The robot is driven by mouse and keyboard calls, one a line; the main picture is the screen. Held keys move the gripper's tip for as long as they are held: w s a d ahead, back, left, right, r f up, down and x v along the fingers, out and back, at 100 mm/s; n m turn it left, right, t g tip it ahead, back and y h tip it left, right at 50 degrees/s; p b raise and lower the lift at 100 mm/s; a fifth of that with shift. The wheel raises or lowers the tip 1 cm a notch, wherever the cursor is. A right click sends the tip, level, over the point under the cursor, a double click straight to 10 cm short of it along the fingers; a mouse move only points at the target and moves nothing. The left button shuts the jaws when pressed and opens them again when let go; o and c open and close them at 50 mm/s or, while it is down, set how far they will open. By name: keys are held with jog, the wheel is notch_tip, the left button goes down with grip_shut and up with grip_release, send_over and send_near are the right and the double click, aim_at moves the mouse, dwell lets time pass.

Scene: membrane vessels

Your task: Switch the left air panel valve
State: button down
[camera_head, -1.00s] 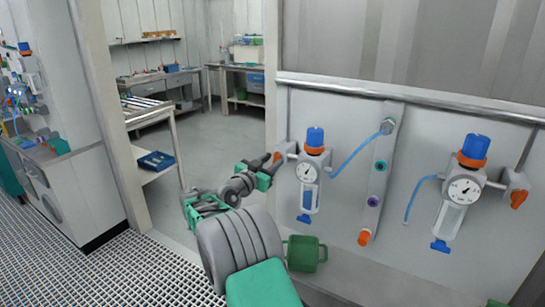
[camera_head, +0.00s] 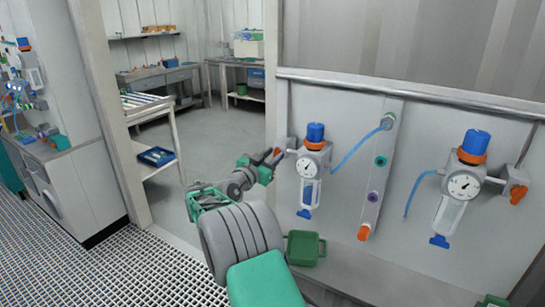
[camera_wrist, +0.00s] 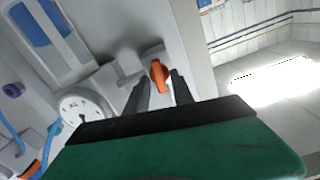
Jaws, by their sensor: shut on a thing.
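The left air panel unit (camera_head: 311,165) has a blue knob, an orange ring, a round gauge and a clear bowl. Its orange valve handle (camera_head: 277,151) is on the unit's left side, mostly hidden by my gripper in the head view. In the wrist view the orange handle (camera_wrist: 157,76) stands between the two dark fingers of my gripper (camera_wrist: 160,88), near their tips. The gripper is shut on the handle. The unit's gauge (camera_wrist: 86,108) shows at the left of the wrist view.
A second air unit (camera_head: 462,185) with its own orange handle (camera_head: 518,194) is on the panel at right. Blue tubes run to a vertical manifold strip (camera_head: 382,165) between them. A green container (camera_head: 304,248) stands below the left unit. A door post (camera_head: 112,110) is at left.

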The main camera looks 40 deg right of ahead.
jog(key=shift+f+b, duration=0.2)
jog(key=shift+b, duration=0.4)
jog(key=shift+s+f+m+b, duration=0.15)
jog(key=shift+m+b, duration=3.8)
jog(key=shift+b, duration=3.05)
jog(key=shift+s+r+m+b, duration=0.1)
jog(key=shift+m+b, duration=3.85)
jog(key=shift+b, duration=3)
jog(key=c, duration=1.5)
grip_release()
jog(key=shift+d, duration=0.1)
jog(key=shift+o, duration=0.2)
jog(key=v, duration=0.7)
jog(key=shift+a+b, duration=0.35)
jog(key=shift+a, duration=0.05)
